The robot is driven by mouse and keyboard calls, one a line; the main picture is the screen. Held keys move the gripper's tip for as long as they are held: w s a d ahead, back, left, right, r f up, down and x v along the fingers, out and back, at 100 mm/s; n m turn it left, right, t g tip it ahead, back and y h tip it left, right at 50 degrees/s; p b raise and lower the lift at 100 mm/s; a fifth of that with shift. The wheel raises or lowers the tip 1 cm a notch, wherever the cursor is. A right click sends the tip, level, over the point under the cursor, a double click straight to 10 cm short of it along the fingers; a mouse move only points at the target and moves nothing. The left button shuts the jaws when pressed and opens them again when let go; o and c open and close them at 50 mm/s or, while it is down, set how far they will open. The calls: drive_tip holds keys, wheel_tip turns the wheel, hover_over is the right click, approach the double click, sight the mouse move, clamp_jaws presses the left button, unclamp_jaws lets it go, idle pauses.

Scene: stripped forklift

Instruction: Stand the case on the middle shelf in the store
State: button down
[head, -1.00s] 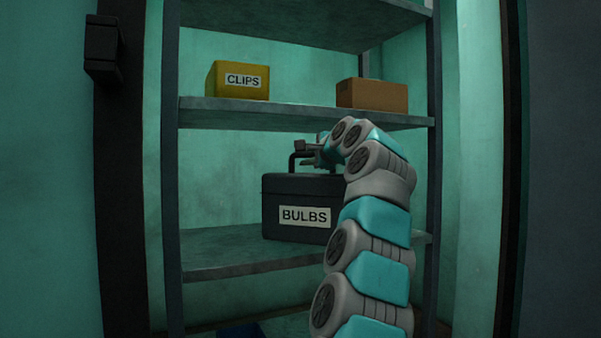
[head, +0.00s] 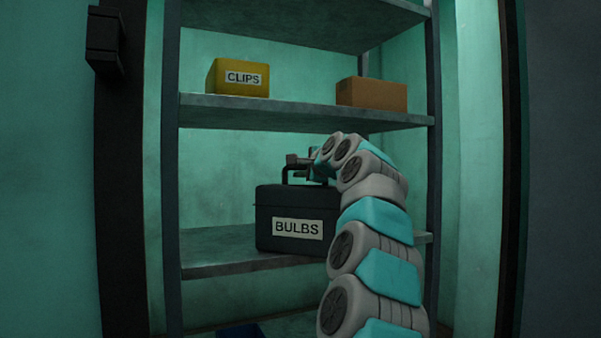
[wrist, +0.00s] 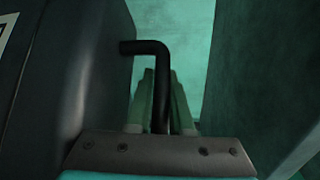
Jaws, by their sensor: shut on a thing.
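The black case (head: 270,222), labelled BULBS, is upright at the middle shelf (head: 210,248), its label facing me. Its lower right front corner overlaps the shelf's front edge in the head view. I cannot tell whether its base touches the shelf. My gripper (head: 303,167) is above the case, shut on its handle (head: 286,174). In the wrist view the dark bent handle (wrist: 153,48) runs between my fingers (wrist: 160,105), and the case side (wrist: 75,70) fills the left.
The shelf above holds a yellow CLIPS box (head: 237,78) and a brown box (head: 372,93). The middle shelf is bare left of the case. Dark rack posts (head: 171,170) and a door frame (head: 120,190) stand to the left. A blue thing (head: 240,331) shows low down.

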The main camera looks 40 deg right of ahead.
drive_tip(key=shift+r, duration=0.15)
drive_tip(key=c, duration=0.8)
unclamp_jaws()
drive_tip(key=shift+s, duration=0.1)
drive_tip(key=shift+s+a+r, duration=0.1)
drive_tip(key=shift+s+a, duration=0.05)
drive_tip(key=shift+s, duration=0.5)
drive_tip(key=b+v, duration=0.1)
drive_tip(key=v, duration=0.9)
drive_tip(key=shift+s+b, duration=0.25)
drive_tip(key=shift+b, duration=0.05)
drive_tip(key=shift+a, duration=0.1)
